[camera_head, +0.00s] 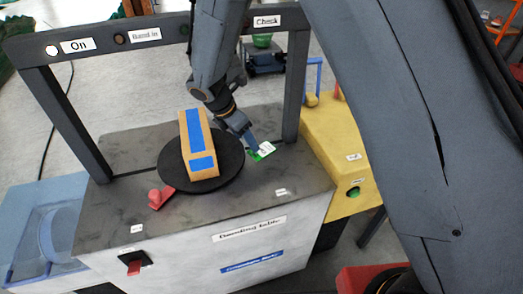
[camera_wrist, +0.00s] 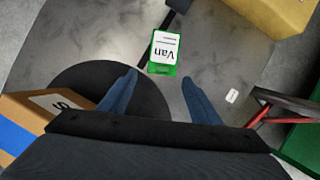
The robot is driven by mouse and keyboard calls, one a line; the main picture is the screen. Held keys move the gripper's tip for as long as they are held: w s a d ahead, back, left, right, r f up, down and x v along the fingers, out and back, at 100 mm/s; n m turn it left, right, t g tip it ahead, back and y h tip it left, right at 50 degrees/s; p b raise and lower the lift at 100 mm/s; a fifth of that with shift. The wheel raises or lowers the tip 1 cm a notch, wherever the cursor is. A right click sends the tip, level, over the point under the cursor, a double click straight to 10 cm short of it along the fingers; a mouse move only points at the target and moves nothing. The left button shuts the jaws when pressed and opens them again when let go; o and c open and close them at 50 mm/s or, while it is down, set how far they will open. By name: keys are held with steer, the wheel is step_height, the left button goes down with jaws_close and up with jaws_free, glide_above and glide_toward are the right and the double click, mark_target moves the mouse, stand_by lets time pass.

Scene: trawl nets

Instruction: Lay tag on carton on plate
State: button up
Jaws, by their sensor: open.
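The tag (camera_wrist: 163,52) is a small green and white card reading "Van". It lies flat on the grey table top, right of the plate; in the head view the tag (camera_head: 262,151) is partly behind my gripper. The plate (camera_head: 233,166) is a round black disc; its edge also shows in the wrist view (camera_wrist: 100,76). The carton (camera_head: 198,145) is brown with blue strips and lies on the plate. My gripper (camera_wrist: 155,78) is open and empty, its blue fingers just short of the tag and apart to either side. In the head view my gripper (camera_head: 252,146) is beside the tag.
The banding table (camera_head: 110,215) carries a dark frame (camera_head: 69,125) with labelled lamps over its back. A yellow box (camera_head: 335,150) adjoins on the right and a blue bin (camera_head: 40,235) on the left. The right front table top is clear.

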mark_target(262, 149)
steer(key=shift+d+p+x, duration=0.15)
steer(key=shift+p+x, duration=0.45)
steer(key=shift+x, duration=1.05)
steer(key=shift+d+p+x, duration=0.15)
steer(key=shift+p+x, duration=0.4)
steer(key=shift+x, duration=1.15)
steer(key=shift+s+r, duration=0.1)
steer(key=c, duration=0.9)
steer(key=shift+r, duration=0.2)
